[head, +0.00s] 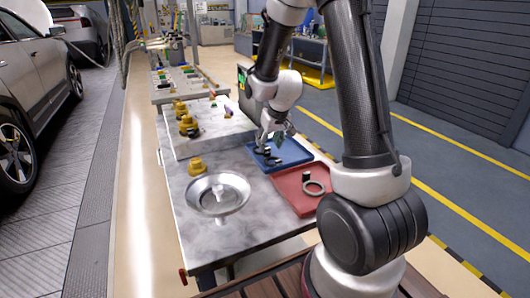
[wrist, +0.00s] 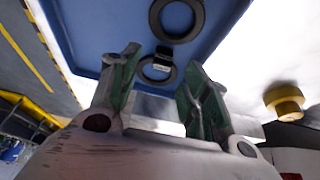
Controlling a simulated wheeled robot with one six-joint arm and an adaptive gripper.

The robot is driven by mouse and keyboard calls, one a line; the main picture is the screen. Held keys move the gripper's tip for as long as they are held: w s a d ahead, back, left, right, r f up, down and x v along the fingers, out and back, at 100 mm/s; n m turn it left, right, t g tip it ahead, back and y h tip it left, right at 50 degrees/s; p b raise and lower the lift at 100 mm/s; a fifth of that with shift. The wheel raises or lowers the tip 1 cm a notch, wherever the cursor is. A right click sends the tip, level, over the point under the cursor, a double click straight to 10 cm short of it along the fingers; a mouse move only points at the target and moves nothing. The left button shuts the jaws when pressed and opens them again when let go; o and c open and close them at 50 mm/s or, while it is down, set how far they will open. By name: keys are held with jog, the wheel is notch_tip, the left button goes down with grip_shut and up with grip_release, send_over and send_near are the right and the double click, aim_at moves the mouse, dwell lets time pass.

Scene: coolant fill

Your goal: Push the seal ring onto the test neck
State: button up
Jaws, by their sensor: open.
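Dark seal rings (head: 272,161) lie in the blue tray (head: 293,150). In the wrist view, one dark ring (wrist: 157,29) shows near the top edge, and a smaller ring (wrist: 146,72) with a small dark block at its rim shows between the fingers. My gripper (head: 270,141) is over the blue tray, close above the rings. In the wrist view its green-padded fingers (wrist: 162,62) are apart with nothing held between them. Yellow neck-like fittings stand on the bench, one near the front (head: 197,168); I cannot tell which is the test neck.
A red tray (head: 290,200) with a grey ring and a small dark cylinder lies nearer, right of a metal funnel dish (head: 217,211). More yellow fittings (head: 188,126) stand on a raised grey block at the left. Bare bench top lies in front of the funnel.

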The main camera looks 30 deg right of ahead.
aim_at(267, 149)
jog(key=x, duration=0.3)
jog(key=shift+a+f, duration=0.1)
jog(key=shift+f, duration=0.1)
jog(key=shift+c, duration=0.4)
jog(key=c, duration=0.8)
